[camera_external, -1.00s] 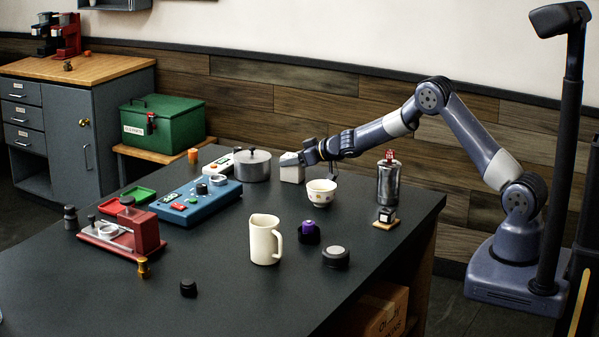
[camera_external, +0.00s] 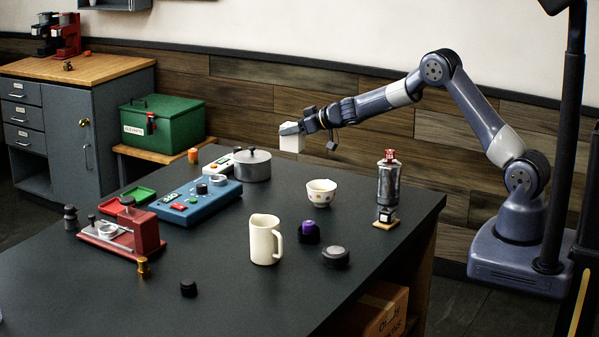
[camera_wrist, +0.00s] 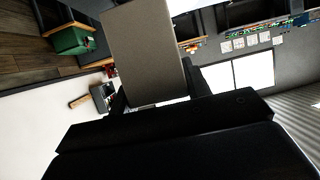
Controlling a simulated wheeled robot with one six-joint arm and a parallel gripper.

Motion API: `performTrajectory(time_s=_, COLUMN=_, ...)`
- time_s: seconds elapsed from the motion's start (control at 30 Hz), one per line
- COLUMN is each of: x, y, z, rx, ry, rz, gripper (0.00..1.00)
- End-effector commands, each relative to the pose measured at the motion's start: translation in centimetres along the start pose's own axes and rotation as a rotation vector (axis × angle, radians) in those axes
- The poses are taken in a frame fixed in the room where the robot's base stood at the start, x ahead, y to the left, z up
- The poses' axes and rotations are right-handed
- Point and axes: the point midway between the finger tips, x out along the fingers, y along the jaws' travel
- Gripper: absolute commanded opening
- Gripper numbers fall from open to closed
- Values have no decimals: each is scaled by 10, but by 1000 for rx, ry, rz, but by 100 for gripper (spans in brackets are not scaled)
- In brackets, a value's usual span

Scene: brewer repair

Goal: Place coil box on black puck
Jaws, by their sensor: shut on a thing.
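My gripper (camera_external: 304,127) is shut on a pale box (camera_external: 292,143), likely the coil box, and holds it in the air above the far side of the table. The box fills the upper middle of the wrist view (camera_wrist: 145,50) as a plain grey-beige block. A dark round puck with a grey top (camera_external: 336,257) lies on the table near its right side, in front of and below the gripper. A smaller black knob-like piece (camera_external: 188,288) lies at the front left. I cannot tell for certain which is the black puck.
A white bowl (camera_external: 321,192), a cream jug (camera_external: 265,240), a purple-topped pod (camera_external: 308,232) and a steel canister (camera_external: 389,183) stand around the puck. A lidded pot (camera_external: 252,165), a blue control panel (camera_external: 198,203) and a red fixture (camera_external: 128,233) stand left. The front table is mostly clear.

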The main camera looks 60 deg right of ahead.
Motion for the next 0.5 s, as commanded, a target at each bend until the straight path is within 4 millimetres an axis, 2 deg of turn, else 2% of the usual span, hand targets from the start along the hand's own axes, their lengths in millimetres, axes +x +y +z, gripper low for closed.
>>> performTrajectory(time_s=0.17, x=-2, y=-9, z=-2, rx=-7, ry=2, rz=-15, gripper=17)
performTrajectory(time_s=0.27, x=-7, y=-34, z=-4, rx=-26, ry=5, rz=-57, gripper=17)
performTrajectory(time_s=0.37, x=-19, y=-74, z=-6, rx=-57, ry=9, rz=-128, gripper=17)
performTrajectory(time_s=0.5, x=-46, y=-146, z=-5, rx=-115, ry=12, rz=-258, gripper=17)
